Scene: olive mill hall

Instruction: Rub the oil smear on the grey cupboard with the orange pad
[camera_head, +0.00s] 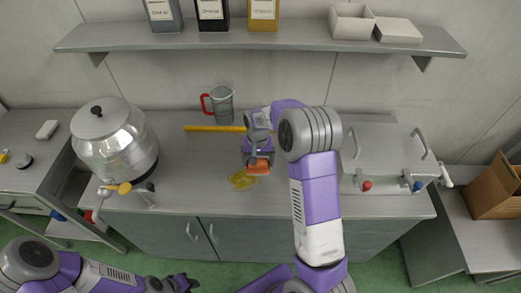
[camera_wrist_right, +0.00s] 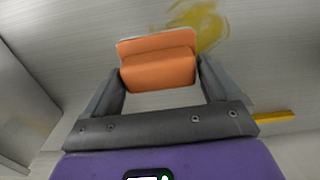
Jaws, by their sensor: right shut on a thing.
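The orange pad (camera_head: 259,168) is held in my right gripper (camera_head: 258,158) over the top of the grey cupboard (camera_head: 185,180). In the right wrist view the pad (camera_wrist_right: 158,68) sits between the two fingers, with a pale edge on its far side. Whether the pad touches the surface is unclear. My left gripper (camera_head: 187,283) is low at the front left, away from the cupboard top; its jaws are unclear.
A steel drum (camera_head: 115,140) with a tap stands left on the cupboard. A steel box with two taps (camera_head: 385,160) stands right. A shelf (camera_head: 260,40) hangs above.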

